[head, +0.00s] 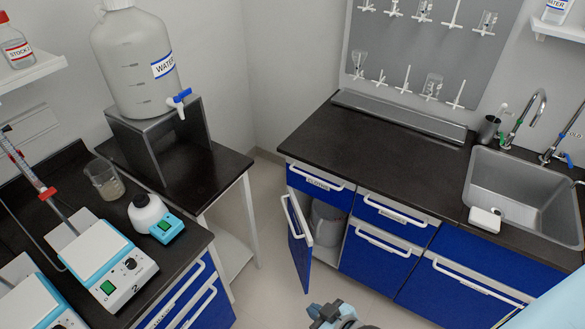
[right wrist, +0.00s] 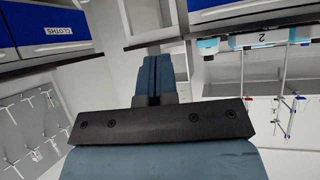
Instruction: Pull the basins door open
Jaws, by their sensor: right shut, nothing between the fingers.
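The blue basins door (head: 298,252) stands open in the head view, in the cabinet under the drawer labelled CLOTHS (head: 318,184). It is swung outward to the left, with its long white handle (head: 293,222) on the outer face. A grey basin (head: 326,226) shows inside the opening. My right gripper (head: 318,312) is at the bottom edge of the head view, in front of and below the door, apart from it. Its blue fingers (right wrist: 152,78) are together and empty in the right wrist view. My left gripper is not in view.
Closed blue drawers (head: 380,249) with white handles continue to the right, below the dark counter (head: 380,150) and metal sink (head: 515,190). A side bench with a stirrer (head: 107,262) stands at left. Bare floor (head: 262,290) lies between the benches.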

